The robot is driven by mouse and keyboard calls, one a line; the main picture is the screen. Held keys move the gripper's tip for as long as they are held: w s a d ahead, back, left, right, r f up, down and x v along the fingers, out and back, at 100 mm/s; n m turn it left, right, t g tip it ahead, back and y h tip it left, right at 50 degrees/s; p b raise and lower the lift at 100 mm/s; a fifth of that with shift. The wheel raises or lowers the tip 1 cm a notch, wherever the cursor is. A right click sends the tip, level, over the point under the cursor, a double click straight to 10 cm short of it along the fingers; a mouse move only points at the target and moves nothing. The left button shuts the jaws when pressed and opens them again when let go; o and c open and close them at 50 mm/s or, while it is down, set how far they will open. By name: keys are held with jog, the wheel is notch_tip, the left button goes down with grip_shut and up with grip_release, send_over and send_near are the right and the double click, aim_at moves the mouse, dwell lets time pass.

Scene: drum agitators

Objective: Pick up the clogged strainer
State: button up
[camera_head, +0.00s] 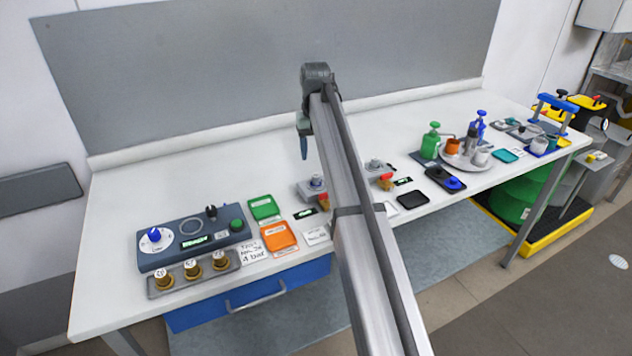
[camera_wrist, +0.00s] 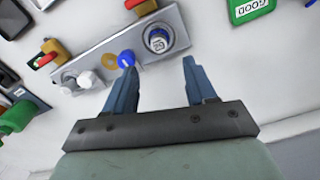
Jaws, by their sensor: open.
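My gripper (camera_head: 304,150) hangs above the white bench, fingers pointing down. In the wrist view my gripper (camera_wrist: 158,66) is open, with two blue fingers apart and nothing between them. Beyond the fingertips lies a grey panel (camera_wrist: 118,58) with a round labelled fitting (camera_wrist: 158,40) set in a dark ring near its right end. In the head view a round-topped fitting (camera_head: 317,182) stands on a grey block left of my arm. No label naming a strainer is readable, so I cannot tell for sure which fitting is the clogged one. My arm hides part of the panel.
Green (camera_head: 264,208) and orange (camera_head: 279,236) trays and a dark console (camera_head: 193,238) lie to the left. The bench behind the panel is clear.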

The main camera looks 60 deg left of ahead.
aim_at(316, 175)
notch_tip(316, 175, down, 3)
jog(key=shift+r, duration=0.1)
jog(key=shift+d+f, duration=0.2)
jog(key=shift+f, duration=1.1)
jog(key=shift+d+f, duration=0.15)
jog(key=shift+f, duration=1.1)
grip_shut()
